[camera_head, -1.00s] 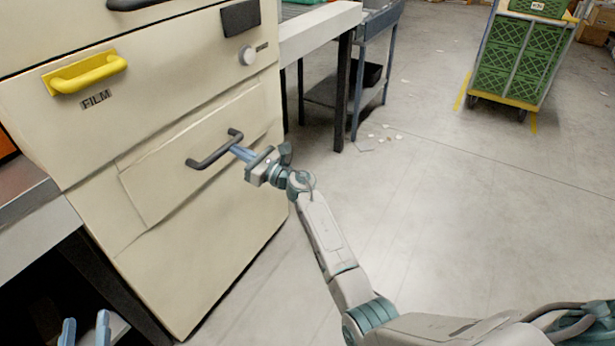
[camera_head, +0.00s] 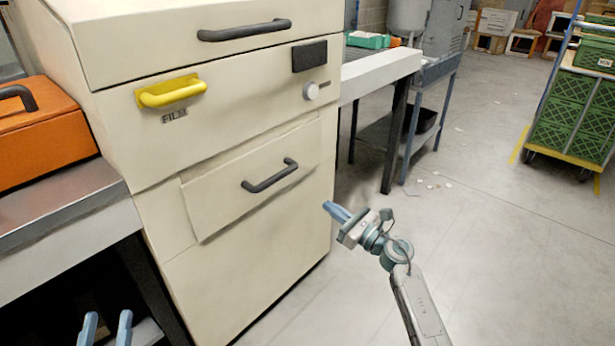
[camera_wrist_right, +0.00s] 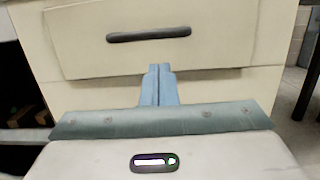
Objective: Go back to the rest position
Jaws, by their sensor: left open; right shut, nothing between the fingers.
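My right gripper (camera_head: 336,211) is shut and empty, to the right of the cream cabinet's lower drawer (camera_head: 252,177) and apart from its dark handle (camera_head: 270,175). In the right wrist view my right gripper's fingers (camera_wrist_right: 158,84) are together, below the same dark handle (camera_wrist_right: 149,35). My left gripper (camera_head: 105,328) is at the bottom left edge of the head view, its two blue fingers apart and empty. The rest of the left arm is out of view.
The cream cabinet (camera_head: 215,255) has a yellow handle (camera_head: 170,92) and a top dark handle (camera_head: 244,30). An orange case (camera_head: 40,135) sits on the left bench (camera_head: 60,205). A cart with green crates (camera_head: 572,115) stands at the right. Open floor lies at the right.

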